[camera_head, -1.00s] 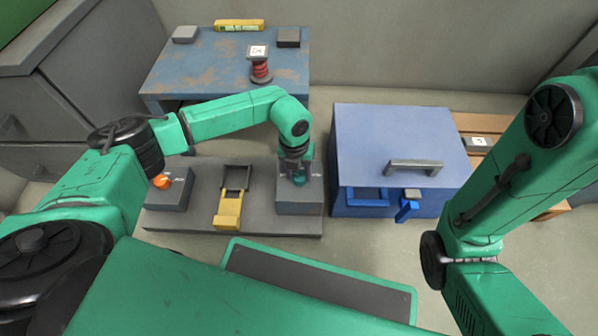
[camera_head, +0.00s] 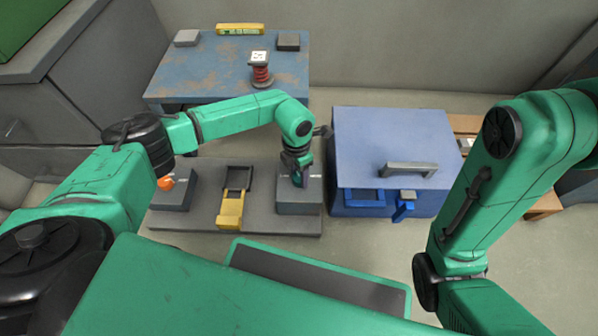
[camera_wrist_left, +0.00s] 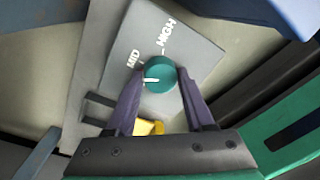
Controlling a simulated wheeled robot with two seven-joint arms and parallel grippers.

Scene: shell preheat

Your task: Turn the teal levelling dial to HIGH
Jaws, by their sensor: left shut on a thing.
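The teal levelling dial (camera_wrist_left: 160,75) sits on a grey box (camera_head: 299,208) at the right end of the grey bench. In the left wrist view its white mark points left, a little below the MID label (camera_wrist_left: 133,58). The HIGH label (camera_wrist_left: 167,36) lies farther round, above the dial. My left gripper (camera_head: 297,183) is over the box, and its two dark fingers (camera_wrist_left: 160,95) are shut on the dial from either side. In the head view the gripper mostly hides the dial. My right arm is at the right; its gripper is out of view.
On the bench stand a box with an orange knob (camera_head: 166,183) and a yellow-ended slide (camera_head: 231,212). A blue cabinet (camera_head: 385,145) with a grey handle is close to the right of the dial box. A worn blue table (camera_head: 205,72) behind carries a red spool-like part (camera_head: 261,74).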

